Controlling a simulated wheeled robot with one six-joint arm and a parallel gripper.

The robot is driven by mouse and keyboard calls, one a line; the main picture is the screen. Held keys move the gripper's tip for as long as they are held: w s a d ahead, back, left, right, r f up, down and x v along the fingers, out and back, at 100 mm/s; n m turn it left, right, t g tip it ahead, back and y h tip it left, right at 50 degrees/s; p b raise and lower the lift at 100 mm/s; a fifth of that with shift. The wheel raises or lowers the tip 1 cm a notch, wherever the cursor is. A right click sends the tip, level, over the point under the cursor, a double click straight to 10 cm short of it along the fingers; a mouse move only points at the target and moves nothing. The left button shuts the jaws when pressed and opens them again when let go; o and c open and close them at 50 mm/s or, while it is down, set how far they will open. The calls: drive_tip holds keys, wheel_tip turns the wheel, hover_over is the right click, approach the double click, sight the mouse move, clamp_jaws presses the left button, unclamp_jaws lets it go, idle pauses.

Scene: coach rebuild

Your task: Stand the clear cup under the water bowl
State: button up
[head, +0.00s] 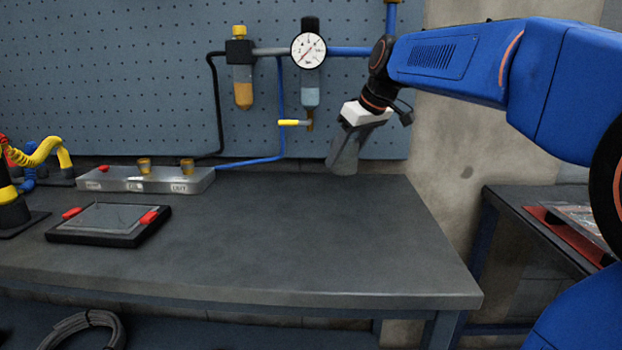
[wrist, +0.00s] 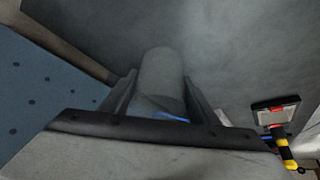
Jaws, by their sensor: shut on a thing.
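My gripper (head: 346,145) is at the back right of the bench, shut on the clear cup (wrist: 161,72). In the wrist view the cup is a pale, see-through grey cylinder between the two fingers (wrist: 160,100). In the head view the cup (head: 343,162) shows dimly at the fingertips, slightly tilted; I cannot tell whether it touches the bench. The water bowl (head: 311,92) hangs on the pegboard under the round gauge, with pale blue liquid in it. My gripper is lower than the bowl and to its right. The bowl is not visible in the wrist view.
A yellow-handled valve (head: 291,123) sits by the bowl's lower end. An amber bowl (head: 243,86) hangs to the left. A metal manifold block (head: 145,180) and a black-framed tray (head: 108,238) stand on the left. The bench's middle and right (head: 300,235) are clear.

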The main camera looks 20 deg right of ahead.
drive_tip(key=w+a+f, duration=0.1)
drive_tip(key=w, duration=0.1)
drive_tip(key=w+a+f, duration=0.1)
drive_tip(key=w+f, duration=0.1)
drive_tip(key=w, duration=0.1)
drive_tip(key=w+a+f, duration=0.1)
drive_tip(key=w+a, duration=0.1)
drive_tip(key=w, duration=0.1)
drive_tip(key=shift+w+a+f, duration=0.1)
drive_tip(key=shift+f, duration=0.3)
drive_tip(key=shift+w+a+f, duration=0.45)
drive_tip(key=shift+w+f, duration=0.25)
drive_tip(key=shift+w, duration=0.15)
drive_tip(key=shift+w+a+f, duration=0.4)
drive_tip(key=shift+w+f, duration=0.3)
drive_tip(key=shift+w, duration=0.15)
drive_tip(key=shift+f, duration=0.1)
drive_tip(key=o, duration=1)
drive_tip(key=shift+o, duration=0.2)
drive_tip(key=v, duration=1.2)
